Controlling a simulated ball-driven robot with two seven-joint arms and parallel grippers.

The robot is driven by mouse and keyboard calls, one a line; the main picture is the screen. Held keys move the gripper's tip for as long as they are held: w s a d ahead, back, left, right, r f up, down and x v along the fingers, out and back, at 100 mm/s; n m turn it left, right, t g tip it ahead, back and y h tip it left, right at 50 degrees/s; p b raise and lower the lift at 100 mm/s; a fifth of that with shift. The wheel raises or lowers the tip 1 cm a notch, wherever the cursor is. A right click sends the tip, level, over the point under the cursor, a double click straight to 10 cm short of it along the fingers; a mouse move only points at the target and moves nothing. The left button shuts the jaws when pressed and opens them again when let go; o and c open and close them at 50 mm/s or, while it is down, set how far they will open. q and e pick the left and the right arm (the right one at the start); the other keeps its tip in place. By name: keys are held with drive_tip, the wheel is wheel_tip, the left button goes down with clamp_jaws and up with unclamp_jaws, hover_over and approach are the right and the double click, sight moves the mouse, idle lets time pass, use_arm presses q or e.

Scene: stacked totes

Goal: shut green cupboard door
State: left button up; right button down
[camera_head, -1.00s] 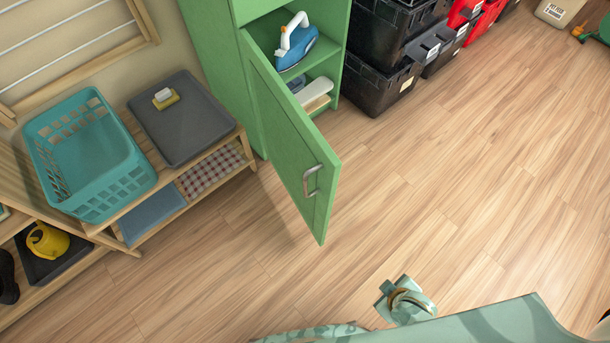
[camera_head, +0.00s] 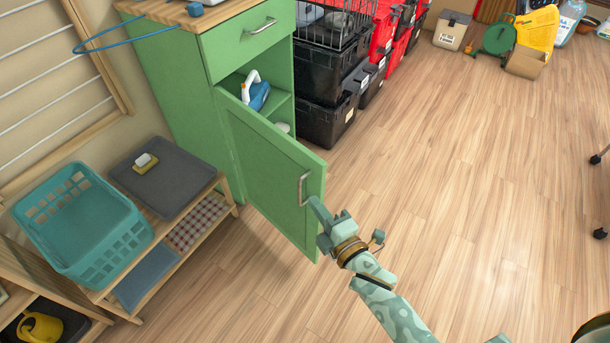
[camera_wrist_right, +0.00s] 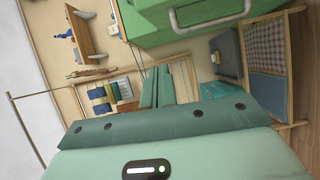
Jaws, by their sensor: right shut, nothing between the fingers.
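The green cupboard door (camera_head: 268,175) stands ajar in the head view, with its free edge toward me. Its metal handle (camera_head: 303,188) is near that edge, and the handle also shows at the top of the right wrist view (camera_wrist_right: 210,18). The green cupboard (camera_head: 180,95) shows a blue and white iron (camera_head: 256,92) through the opening. My right gripper (camera_head: 314,204) is shut and empty, its tips at the door's free edge just beside the handle. Whether they touch the door, I cannot tell. My left gripper is out of view.
Black crates (camera_head: 325,118) are stacked right of the cupboard. A low wooden shelf (camera_head: 225,190) with a grey tray (camera_head: 165,175) and teal basket (camera_head: 85,220) stands to the left.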

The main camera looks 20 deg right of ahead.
sight(308, 167)
use_arm(q)
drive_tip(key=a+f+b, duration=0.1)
drive_tip(key=b, duration=0.1)
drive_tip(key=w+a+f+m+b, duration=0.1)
drive_tip(key=b, duration=0.1)
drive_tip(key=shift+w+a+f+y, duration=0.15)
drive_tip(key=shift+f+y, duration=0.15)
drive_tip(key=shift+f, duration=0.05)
use_arm(e)
drive_tip(key=w, duration=0.4)
drive_tip(key=w+d, duration=0.1)
drive_tip(key=w, duration=0.6)
drive_tip(key=shift+w+d, duration=0.3)
drive_tip(key=shift+d+n, duration=0.1)
drive_tip(key=shift+n, duration=0.2)
